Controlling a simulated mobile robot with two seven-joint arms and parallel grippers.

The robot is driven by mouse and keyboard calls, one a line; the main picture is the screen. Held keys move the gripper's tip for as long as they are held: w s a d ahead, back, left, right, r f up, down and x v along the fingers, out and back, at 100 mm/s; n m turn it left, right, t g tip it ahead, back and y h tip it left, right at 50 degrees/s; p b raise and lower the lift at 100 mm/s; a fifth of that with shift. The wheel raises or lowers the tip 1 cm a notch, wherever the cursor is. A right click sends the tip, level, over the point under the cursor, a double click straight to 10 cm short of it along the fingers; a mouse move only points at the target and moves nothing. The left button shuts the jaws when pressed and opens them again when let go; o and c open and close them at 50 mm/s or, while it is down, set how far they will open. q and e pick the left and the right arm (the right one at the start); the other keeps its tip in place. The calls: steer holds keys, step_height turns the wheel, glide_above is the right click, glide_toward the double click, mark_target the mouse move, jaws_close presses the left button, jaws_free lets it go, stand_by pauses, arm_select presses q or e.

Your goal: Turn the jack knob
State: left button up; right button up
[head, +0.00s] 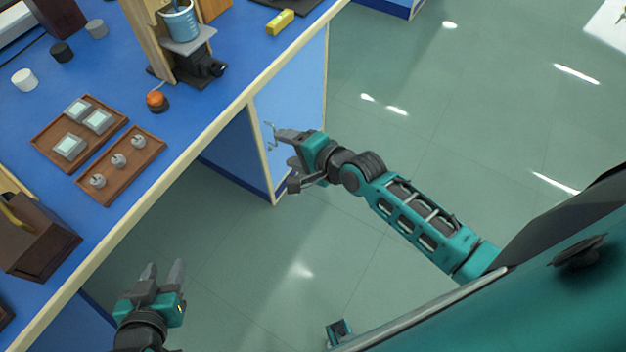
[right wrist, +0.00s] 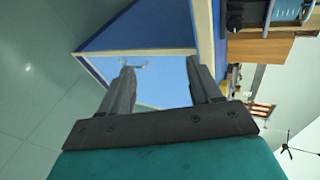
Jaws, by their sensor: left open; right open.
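A jack with a grey platform (head: 190,40) stands on the blue bench and carries a light-blue beaker (head: 179,22). A black mechanism (head: 207,67) shows under the platform. An orange round knob (head: 157,100) sits in front of it, with a thin rod leading toward the jack; I cannot tell for sure that they join. My right gripper (head: 283,160) is open and empty, below bench height beside the light-blue cabinet panel, well apart from the knob. Its fingers also show in the right wrist view (right wrist: 160,72). My left gripper (head: 165,268) is open and empty above the floor, off the bench edge.
A metal handle (head: 271,136) on the cabinet panel (head: 295,110) is close to my right gripper. Wooden trays (head: 152,137) with small items and a brown box (head: 35,240) are on the bench. The bench's pale front edge (head: 205,142) lies between my grippers and the knob.

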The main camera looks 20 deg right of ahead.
steer(key=s+d+f+n+h, duration=0.1)
steer(key=s+d+f+n, duration=0.1)
steer(key=s+n, duration=0.5)
steer(key=shift+f+n+b, duration=0.4)
steer(key=shift+f+b, duration=0.05)
steer(key=shift+f, duration=0.15)
